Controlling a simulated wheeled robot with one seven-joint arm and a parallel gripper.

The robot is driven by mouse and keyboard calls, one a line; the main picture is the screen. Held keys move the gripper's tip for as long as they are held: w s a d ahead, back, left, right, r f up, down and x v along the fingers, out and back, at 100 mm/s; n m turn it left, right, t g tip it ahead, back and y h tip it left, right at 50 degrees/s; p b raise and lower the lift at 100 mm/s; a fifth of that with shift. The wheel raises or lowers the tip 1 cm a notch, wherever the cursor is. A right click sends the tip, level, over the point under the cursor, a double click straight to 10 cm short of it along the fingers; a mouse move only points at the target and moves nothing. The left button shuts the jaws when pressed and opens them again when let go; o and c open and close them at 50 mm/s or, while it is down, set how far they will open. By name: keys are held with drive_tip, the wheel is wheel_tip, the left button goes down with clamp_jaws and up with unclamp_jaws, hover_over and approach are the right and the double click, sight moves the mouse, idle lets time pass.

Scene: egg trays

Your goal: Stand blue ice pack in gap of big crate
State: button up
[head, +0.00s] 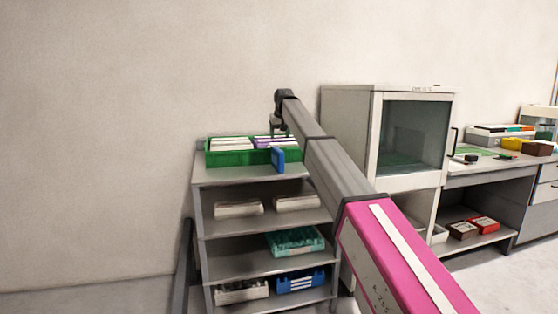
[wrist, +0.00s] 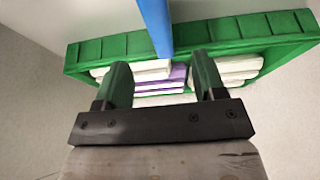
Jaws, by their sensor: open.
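The blue ice pack (head: 278,160) stands upright at the front right of the big green crate (head: 230,159) on the shelf top, overlapping its front wall in the head view. In the wrist view the ice pack (wrist: 156,25) comes in from the top edge, across the crate wall (wrist: 265,48). The crate holds white packs (head: 233,143) and a purple pack (wrist: 178,76), which lie between and beyond my fingers. My gripper (head: 278,128) is above the crate's right part, open and empty. Its fingers also show in the wrist view (wrist: 163,70). The pack's lower end is hidden there.
Lower shelves hold white packs (head: 238,208), a teal crate (head: 294,242) and a blue crate (head: 301,281). A white glass-fronted cabinet (head: 348,135) stands to the right, near my arm. Further right is a bench (head: 480,175) with small boxes. The wall lies behind the shelf.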

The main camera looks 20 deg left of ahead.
sight(278, 149)
drive_tip(key=shift+w+a+r, duration=0.45)
drive_tip(key=shift+a+r, duration=0.2)
drive_tip(key=shift+r, duration=0.05)
drive_tip(key=x, duration=0.5)
drive_tip(key=shift+w+f, duration=0.15)
drive_tip(key=shift+f, duration=0.15)
drive_tip(key=shift+d+x, duration=0.2)
drive_tip(key=shift+x, duration=1.05)
drive_tip(key=shift+d+x, duration=0.2)
drive_tip(key=shift+x, duration=1.05)
drive_tip(key=shift+f, duration=0.3)
clamp_jaws()
